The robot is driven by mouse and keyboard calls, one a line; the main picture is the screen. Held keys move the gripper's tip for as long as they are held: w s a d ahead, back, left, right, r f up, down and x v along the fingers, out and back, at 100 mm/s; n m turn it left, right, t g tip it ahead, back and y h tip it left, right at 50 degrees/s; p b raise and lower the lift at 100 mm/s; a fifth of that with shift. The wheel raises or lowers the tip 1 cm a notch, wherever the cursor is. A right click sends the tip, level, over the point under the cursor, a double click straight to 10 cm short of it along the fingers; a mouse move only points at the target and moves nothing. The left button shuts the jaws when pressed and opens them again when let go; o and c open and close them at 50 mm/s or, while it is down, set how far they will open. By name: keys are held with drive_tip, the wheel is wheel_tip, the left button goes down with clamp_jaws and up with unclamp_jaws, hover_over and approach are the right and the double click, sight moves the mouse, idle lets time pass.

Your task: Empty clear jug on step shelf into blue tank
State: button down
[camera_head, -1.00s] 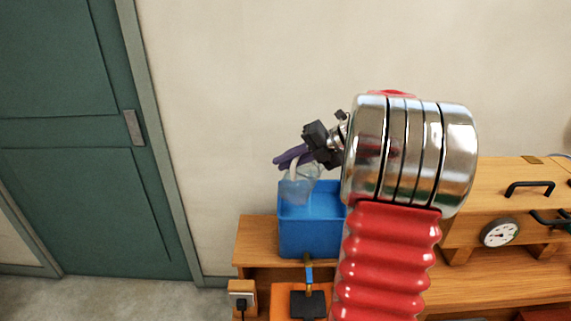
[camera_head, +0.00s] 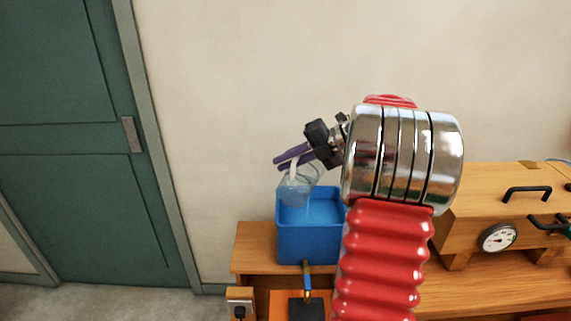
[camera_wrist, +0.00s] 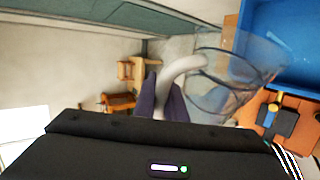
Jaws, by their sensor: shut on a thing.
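The clear jug (camera_head: 297,187) is tilted over the left part of the blue tank (camera_head: 311,247), its lower end at or just above the open top. A faint pale streak shows below it, inside the tank. My gripper (camera_head: 293,157) has purple fingers and is shut on the jug's whitish handle. In the wrist view the fingers (camera_wrist: 160,98) close around the curved white handle (camera_wrist: 184,68). The jug's clear body (camera_wrist: 236,78) is beside the blue tank (camera_wrist: 285,40) there. How much liquid is in the jug I cannot tell.
The tank stands on a wooden shelf (camera_head: 255,245). A brass and blue tap (camera_head: 307,280) is on its front. A wooden box with a dial (camera_head: 498,238) and black handle is at right. A socket with a plug (camera_head: 240,300) is at lower left. A green door (camera_head: 75,200) is far left.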

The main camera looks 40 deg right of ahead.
sight(278, 191)
drive_tip(key=shift+d+r, duration=0.1)
drive_tip(key=shift+r, duration=0.05)
drive_tip(key=shift+s+a+f+n+t+h, duration=0.3)
drive_tip(key=shift+a+f+n+h, duration=0.25)
drive_tip(key=shift+a+f, duration=0.3)
drive_tip(key=shift+s+a+f+n+t+h, duration=0.25)
drive_tip(key=shift+a+f+n+h, duration=0.3)
drive_tip(key=shift+f, duration=0.45)
drive_tip(key=shift+s+a+f+n+t+h, duration=0.25)
drive_tip(key=shift+a+f+n+h, duration=0.15)
drive_tip(key=shift+a+f+h, duration=0.25)
drive_tip(key=shift+s+a+f+n+t+h, duration=0.25)
drive_tip(key=shift+a+f+n+h, duration=0.2)
drive_tip(key=shift+f, duration=0.4)
drive_tip(key=shift+f, duration=0.15)
wheel_tip(278, 191, down, 8)
drive_tip(key=d+n+t+h, duration=0.1)
drive_tip(key=n+t+h, duration=0.1)
drive_tip(key=n+h, duration=0.1)
drive_tip(key=shift+w+n+t+h, duration=0.2)
drive_tip(key=shift+n+t+h, duration=0.2)
drive_tip(key=shift+n, duration=0.15)
